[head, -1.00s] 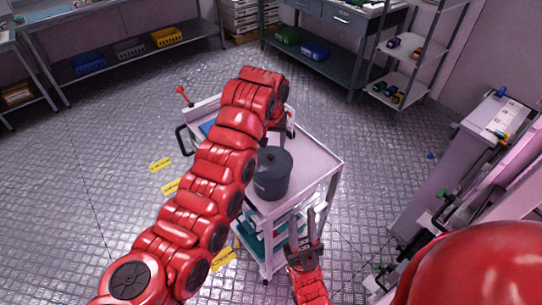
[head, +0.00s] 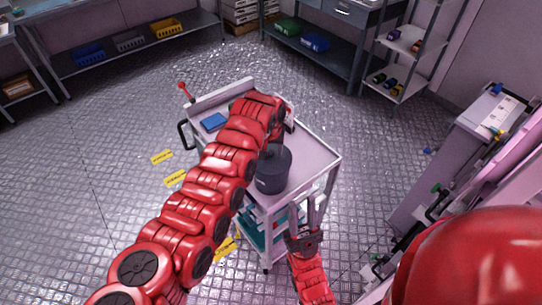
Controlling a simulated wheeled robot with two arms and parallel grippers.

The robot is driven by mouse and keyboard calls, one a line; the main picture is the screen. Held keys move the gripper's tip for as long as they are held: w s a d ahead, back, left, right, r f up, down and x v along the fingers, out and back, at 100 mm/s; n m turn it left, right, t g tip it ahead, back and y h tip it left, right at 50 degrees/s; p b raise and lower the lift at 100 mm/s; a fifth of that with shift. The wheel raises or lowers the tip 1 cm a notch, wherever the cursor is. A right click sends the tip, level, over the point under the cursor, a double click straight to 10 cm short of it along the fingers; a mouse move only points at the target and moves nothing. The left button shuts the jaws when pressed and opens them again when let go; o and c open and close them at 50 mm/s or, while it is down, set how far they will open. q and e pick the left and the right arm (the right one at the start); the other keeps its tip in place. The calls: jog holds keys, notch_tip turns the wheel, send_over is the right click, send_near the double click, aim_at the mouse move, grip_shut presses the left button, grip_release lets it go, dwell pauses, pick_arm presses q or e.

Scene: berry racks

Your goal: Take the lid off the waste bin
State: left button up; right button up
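The waste bin (head: 271,178) is a dark grey round pot standing upright on the top of the white cart (head: 318,153). Its dark lid (head: 275,156) is on it, partly covered by my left arm. My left gripper (head: 277,143) hangs down at the end of the red arm, just at the lid's far side. Its fingers are mostly hidden, so I cannot tell whether they touch the lid. My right gripper (head: 315,207) points up at the cart's near right edge, lower right of the bin. Its two fingers are apart with nothing between them.
A blue item (head: 214,122) lies on the cart's far left. The cart has a black handle (head: 183,136) at left and lower shelves. A shelf rack (head: 405,62) stands at the back right.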

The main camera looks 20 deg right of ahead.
pick_arm(q)
grip_shut()
jog(key=shift+r, duration=0.1)
